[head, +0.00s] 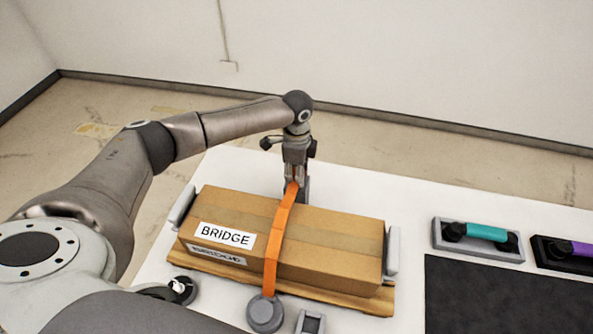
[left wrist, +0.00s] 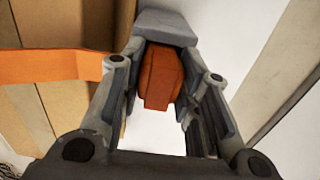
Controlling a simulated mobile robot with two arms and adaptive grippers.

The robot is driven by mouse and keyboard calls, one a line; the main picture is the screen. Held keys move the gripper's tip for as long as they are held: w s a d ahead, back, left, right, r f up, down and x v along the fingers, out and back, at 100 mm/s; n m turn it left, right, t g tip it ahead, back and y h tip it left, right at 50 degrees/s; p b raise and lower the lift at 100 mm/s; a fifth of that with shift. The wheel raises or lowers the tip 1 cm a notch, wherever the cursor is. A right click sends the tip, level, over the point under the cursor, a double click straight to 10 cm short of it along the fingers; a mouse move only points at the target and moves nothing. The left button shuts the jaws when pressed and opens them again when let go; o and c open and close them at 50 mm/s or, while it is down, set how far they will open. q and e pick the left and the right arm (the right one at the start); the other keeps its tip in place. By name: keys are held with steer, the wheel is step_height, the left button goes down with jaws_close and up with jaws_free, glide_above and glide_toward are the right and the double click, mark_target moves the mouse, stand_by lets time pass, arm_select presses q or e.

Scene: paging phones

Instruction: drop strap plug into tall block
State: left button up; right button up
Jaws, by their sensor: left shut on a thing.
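An orange strap (head: 273,247) runs over a cardboard box (head: 335,240) labelled BRIDGE, from a round grey piece (head: 265,313) in front to the box's far side. My left gripper (head: 294,185) points down at that far side and is shut on the strap's orange plug. In the left wrist view the plug (left wrist: 160,75) sits between the fingers (left wrist: 160,95). A grey block (left wrist: 165,27), apparently the tall block, is right by the plug; I cannot tell whether the plug is inside it. In the head view the block is mostly hidden. My right gripper is out of view.
The box lies on a cardboard sheet (head: 345,300) between two grey end pieces. A small grey slotted block (head: 310,322) stands in front. A teal-handled phone (head: 487,232), a purple-handled phone (head: 575,249) and a dark mat (head: 500,300) are at right. White table is bare behind.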

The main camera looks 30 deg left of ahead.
arm_select(q)
steer(key=shift+f+b, duration=0.3)
steer(key=shift+f, duration=0.35)
stand_by(0.4)
steer(key=o, duration=0.8)
steer(key=shift+c, duration=0.2)
steer(key=shift+r, duration=0.15)
step_height(320, 180, up, 6)
steer(key=p, duration=0.5)
steer(key=shift+f+p, duration=0.25)
steer(key=shift+p, duration=0.15)
steer(key=shift+r+p, duration=0.3)
steer(key=shift+r, duration=2.35)
